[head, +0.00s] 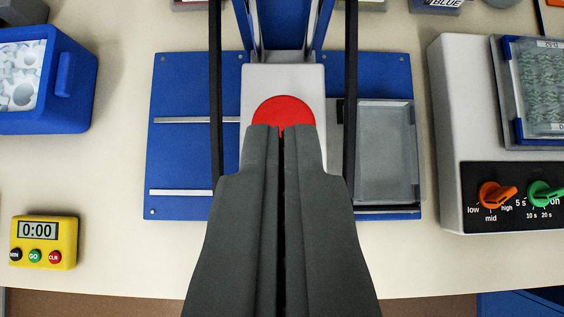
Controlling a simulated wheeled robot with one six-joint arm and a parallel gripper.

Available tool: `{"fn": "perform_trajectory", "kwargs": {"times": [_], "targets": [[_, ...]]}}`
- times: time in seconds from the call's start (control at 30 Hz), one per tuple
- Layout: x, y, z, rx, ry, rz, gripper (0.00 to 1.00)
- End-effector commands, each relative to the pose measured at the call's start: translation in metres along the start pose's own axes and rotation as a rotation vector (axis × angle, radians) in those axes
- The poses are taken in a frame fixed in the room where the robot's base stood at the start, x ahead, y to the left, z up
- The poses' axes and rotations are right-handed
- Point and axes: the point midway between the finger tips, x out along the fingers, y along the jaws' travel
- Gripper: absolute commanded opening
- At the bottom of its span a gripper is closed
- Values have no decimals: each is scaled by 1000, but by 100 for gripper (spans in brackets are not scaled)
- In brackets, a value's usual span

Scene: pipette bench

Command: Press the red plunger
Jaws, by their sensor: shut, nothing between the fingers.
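The red plunger (284,109) is a round red disc on a light grey block (254,80), in the upper middle of the head view. Its lower part is hidden behind my fingertips. My gripper (283,130) is shut and empty, its dark fingers reaching up from the bottom of the picture. The fingertips overlap the plunger's lower edge in the picture. I cannot tell whether they touch it or hover above it.
A blue base plate (180,90) with a clear tray (385,150) lies under the block; dark uprights flank it. A blue bin (70,90) and yellow timer (44,242) stand left. A grey machine with orange (494,194) and green knobs stands right. Bare bench lies between.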

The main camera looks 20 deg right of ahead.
Motion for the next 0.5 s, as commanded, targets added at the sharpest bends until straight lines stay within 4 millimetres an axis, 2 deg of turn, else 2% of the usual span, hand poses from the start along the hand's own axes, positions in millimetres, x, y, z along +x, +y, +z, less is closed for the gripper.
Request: {"fn": "perform_trajectory", "kwargs": {"times": [0.1,0.27,0.5], "targets": [[23,0,1,0,-3,0,0],[50,0,0,0,-2,0,0],[70,0,22,0,-1,0,0]]}}
